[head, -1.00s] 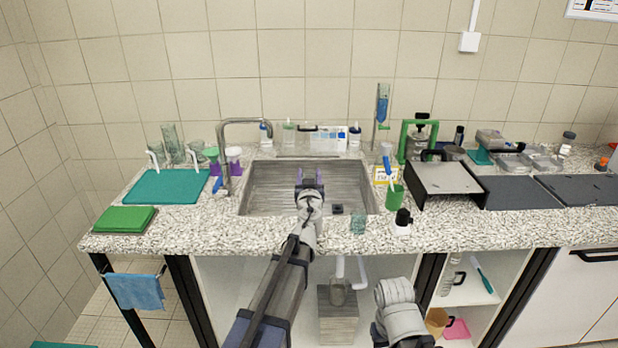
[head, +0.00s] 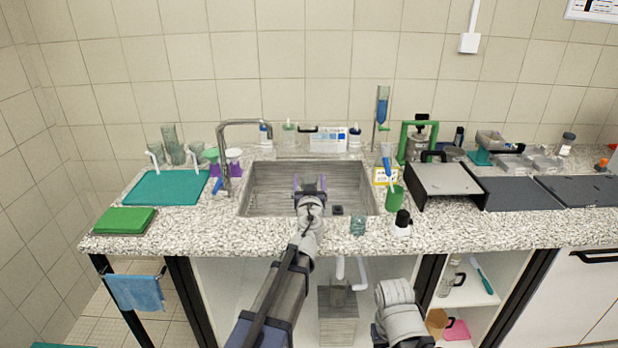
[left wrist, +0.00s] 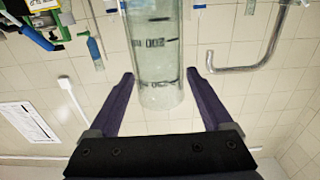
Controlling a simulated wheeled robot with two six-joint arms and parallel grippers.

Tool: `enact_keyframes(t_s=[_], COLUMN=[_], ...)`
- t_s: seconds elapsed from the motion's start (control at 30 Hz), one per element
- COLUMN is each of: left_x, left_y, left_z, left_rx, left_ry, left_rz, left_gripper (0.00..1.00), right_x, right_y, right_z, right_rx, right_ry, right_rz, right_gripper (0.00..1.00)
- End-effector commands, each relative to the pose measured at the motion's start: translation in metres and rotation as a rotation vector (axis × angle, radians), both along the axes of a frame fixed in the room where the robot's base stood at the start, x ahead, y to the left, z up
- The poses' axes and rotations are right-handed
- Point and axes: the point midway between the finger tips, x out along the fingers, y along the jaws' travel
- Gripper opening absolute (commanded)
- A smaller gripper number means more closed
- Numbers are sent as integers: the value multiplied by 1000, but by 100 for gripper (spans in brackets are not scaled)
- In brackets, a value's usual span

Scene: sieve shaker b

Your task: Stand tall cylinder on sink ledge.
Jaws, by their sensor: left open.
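A tall clear glass cylinder (left wrist: 158,60) with dark graduation marks fills the middle of the left wrist view, which looks upside down. Its end shows between my left gripper's fingers, with a visible gap on each side; its other end is cut off at the picture's top. My left gripper (head: 309,181) is open over the sink (head: 265,178); its two purple fingers (left wrist: 166,85) are spread around the cylinder. In the head view I cannot clearly make out the cylinder or what it rests on. The ledge (head: 330,155) runs behind the sink. My right gripper is out of view.
A curved faucet (head: 225,150) stands left of the sink. Several small bottles (head: 355,138) and a blue-and-white box (head: 328,139) line the back. A green cup (head: 392,197), a small beaker (head: 358,226) and a black-capped bottle (head: 402,222) stand at the right.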

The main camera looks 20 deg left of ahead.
Motion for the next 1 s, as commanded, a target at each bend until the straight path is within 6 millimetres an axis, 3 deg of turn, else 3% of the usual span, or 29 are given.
enact_keyframes(t_s=[0.2, 0.4, 0.87, 1.0], left_x=[-49, -82, -91, -103], left_y=[-13, -22, -25, -18], left_z=[0, 0, -1, -16], left_rx=[0, 0, 0, 0], left_ry=[0, 0, 4, 79], left_rz=[-1, -1, 8, 101], left_gripper=[84, 84, 84, 84], right_x=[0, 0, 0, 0], right_y=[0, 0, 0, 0], right_z=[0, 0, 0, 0], right_rx=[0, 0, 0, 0], right_ry=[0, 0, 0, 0], right_rz=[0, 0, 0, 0], right_gripper=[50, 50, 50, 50])
